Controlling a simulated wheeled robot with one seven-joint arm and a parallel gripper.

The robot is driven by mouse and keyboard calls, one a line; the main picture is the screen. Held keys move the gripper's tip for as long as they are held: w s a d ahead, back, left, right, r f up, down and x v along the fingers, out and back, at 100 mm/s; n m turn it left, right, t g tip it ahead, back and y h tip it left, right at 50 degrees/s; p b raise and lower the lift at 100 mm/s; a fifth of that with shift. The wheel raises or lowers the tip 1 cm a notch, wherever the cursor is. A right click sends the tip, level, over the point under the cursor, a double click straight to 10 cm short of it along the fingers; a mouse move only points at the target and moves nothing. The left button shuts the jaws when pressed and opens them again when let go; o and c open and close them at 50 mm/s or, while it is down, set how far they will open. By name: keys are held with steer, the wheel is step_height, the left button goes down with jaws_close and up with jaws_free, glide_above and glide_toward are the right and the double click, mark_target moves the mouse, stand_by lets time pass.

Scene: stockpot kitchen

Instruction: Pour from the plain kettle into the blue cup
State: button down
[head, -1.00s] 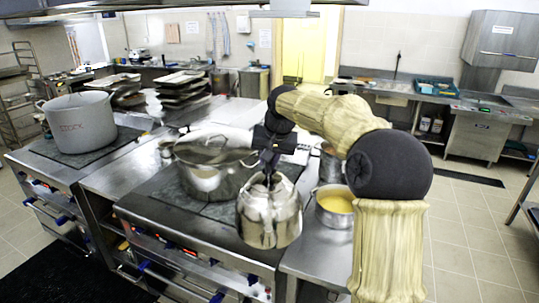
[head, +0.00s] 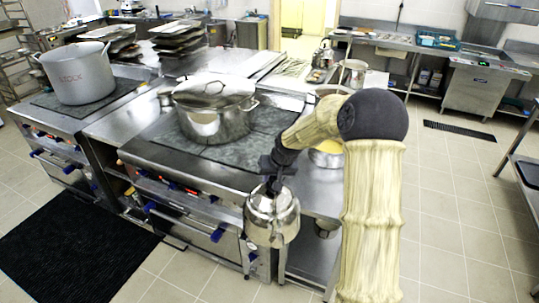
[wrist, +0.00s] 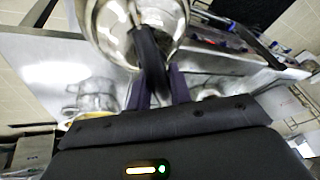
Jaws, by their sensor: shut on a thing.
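The plain kettle (head: 272,220) is shiny silver metal and hangs roughly upright from my gripper (head: 272,186), in front of the cooktop's front edge, clear of any surface. In the wrist view my gripper (wrist: 150,75) is shut on the dark handle of the kettle (wrist: 112,22), whose body fills the top of the picture. I cannot make out the blue cup in either view.
A lidded steel pot (head: 215,120) stands on the cooktop behind the kettle. A large grey stockpot (head: 77,75) is at left. A pan with yellow contents (head: 327,155) is partly behind my arm. A black mat (head: 70,235) lies on open tiled floor.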

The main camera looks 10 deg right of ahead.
mark_target(278, 242)
steer(key=shift+n, duration=0.4)
steer(key=s+f, duration=0.2)
steer(key=f, duration=0.1)
steer(key=s+f, duration=0.2)
steer(key=f, duration=0.2)
steer(key=s+f, duration=0.2)
steer(key=f, duration=0.1)
steer(key=shift+a+f, duration=0.2)
steer(key=shift+f, duration=0.05)
steer(key=shift+n+y, duration=0.3)
steer(key=s+f, duration=0.6)
steer(key=shift+s+b, duration=0.35)
steer(key=shift+s+a+f, duration=0.15)
steer(key=shift+s+a, duration=0.05)
steer(key=shift+a, duration=0.1)
steer(key=shift+d, duration=0.1)
